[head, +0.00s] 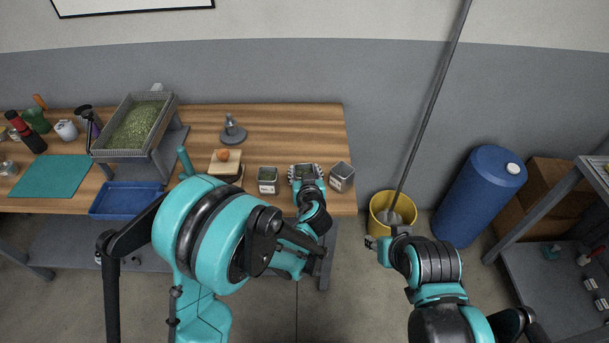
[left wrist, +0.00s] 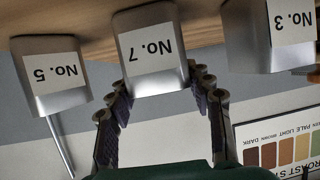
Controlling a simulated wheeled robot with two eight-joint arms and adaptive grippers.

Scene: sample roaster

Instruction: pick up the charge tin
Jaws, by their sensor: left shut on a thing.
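Three small square metal tins stand near the front right edge of the wooden table. My left gripper (head: 306,183) is shut on the middle tin (head: 305,171), which holds something green. In the left wrist view, which is upside down, this tin (left wrist: 148,50) is labelled No. 7 and sits between the fingers of the left gripper (left wrist: 162,90). Tins No. 5 (left wrist: 50,75) and No. 3 (left wrist: 268,35) flank it there. In the head view the others are the left tin (head: 268,181) and the right tin (head: 341,176). My right gripper (head: 374,243) is off the table, its jaw gap unclear.
A grey tray of green beans (head: 138,124) on a stand, a blue tray (head: 126,200) and a green mat (head: 48,176) lie left. A grey round-based object (head: 232,131) stands behind the tins. A yellow bucket (head: 393,215) and blue barrel (head: 480,190) stand right.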

